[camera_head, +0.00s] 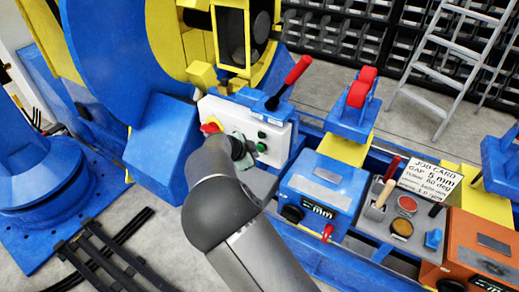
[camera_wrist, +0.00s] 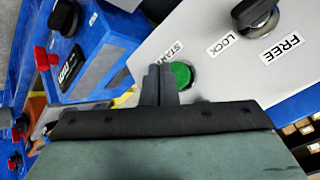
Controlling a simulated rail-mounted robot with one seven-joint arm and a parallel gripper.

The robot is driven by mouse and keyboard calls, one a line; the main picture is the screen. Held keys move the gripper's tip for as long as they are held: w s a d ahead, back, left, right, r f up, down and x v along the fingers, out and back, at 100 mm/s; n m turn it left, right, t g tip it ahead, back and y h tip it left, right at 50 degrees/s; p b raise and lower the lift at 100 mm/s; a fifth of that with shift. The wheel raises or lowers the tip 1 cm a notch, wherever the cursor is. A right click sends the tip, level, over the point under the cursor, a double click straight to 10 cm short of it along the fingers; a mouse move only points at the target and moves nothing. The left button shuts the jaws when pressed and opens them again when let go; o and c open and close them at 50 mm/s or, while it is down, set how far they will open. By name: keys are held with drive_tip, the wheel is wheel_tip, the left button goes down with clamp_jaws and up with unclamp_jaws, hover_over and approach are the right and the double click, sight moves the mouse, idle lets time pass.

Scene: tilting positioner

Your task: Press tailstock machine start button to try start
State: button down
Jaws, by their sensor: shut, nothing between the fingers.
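The light grey control panel (camera_head: 284,131) stands at the centre of the head view and fills the upper right of the wrist view (camera_wrist: 212,42). In the wrist view, a round green button (camera_wrist: 181,75) sits on it beside the label START (camera_wrist: 172,51). My gripper (camera_wrist: 160,70) is shut and empty. Its fingertips lie at the button's left edge in that view and partly cover it; I cannot tell whether they touch it.
A black selector knob (camera_wrist: 255,15) with LOCK and FREE labels is near the START button. A lever with a red handle (camera_head: 297,70) rises behind the panel, and a red knob (camera_head: 210,127) is at its left. A blue instrument box (camera_head: 325,178) stands to the right.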

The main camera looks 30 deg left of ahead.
drive_tip(key=shift+w, duration=0.1)
idle(0.3)
drive_tip(key=shift+w+f+b, duration=0.1)
drive_tip(key=shift+w+b, duration=0.2)
drive_tip(key=shift+b, duration=0.5)
drive_tip(key=shift+w+b, duration=0.4)
drive_tip(key=shift+w, duration=0.1)
drive_tip(key=shift+s, duration=0.15)
idle(0.4)
drive_tip(key=shift+s+b, duration=0.75)
drive_tip(key=shift+b, duration=0.1)
drive_tip(key=shift+s, duration=0.1)
